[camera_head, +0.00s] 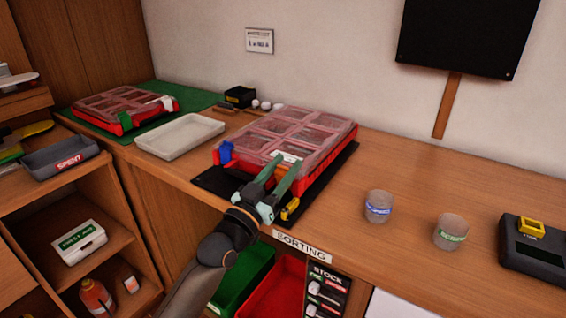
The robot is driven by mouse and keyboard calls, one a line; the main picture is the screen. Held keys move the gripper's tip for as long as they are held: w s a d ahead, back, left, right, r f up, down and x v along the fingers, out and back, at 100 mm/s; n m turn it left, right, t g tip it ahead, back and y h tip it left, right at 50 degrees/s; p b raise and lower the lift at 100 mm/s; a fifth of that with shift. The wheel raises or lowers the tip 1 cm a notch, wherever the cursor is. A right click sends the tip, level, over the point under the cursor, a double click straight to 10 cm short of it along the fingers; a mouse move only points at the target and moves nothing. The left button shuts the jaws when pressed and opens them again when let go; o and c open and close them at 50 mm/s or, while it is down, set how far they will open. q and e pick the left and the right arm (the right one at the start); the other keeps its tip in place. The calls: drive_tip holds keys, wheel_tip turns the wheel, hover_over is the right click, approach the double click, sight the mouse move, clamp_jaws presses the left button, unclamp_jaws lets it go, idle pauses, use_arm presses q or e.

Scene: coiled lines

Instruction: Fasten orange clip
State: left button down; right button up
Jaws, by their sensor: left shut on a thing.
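The red case (322,178) with a clear compartmented lid (290,128) sits on a dark mat on the wooden counter. The lid lies down over the case. A blue clip (227,152) stands at the front left corner. My left gripper (289,164) reaches in from below, its green fingers at the lid's front edge by a white label. It is shut on what looks like that edge; the fingers partly hide the contact. Whether the orange clip touches the case is unclear.
A white tray (180,135) and a second red case (125,108) stand to the left. Two cups, one with a blue band (378,206) and one with a green band (450,231), and a dark device (537,252) stand to the right. Counter between case and cups is clear.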

use_arm(q)
drive_tip(key=shift+c, duration=2.2)
unclamp_jaws()
drive_tip(key=v, duration=1.2)
drive_tip(key=shift+s+p, duration=0.25)
drive_tip(key=shift+p, duration=0.15)
drive_tip(key=shift+a+f, duration=0.1)
drive_tip(key=shift+a, duration=0.05)
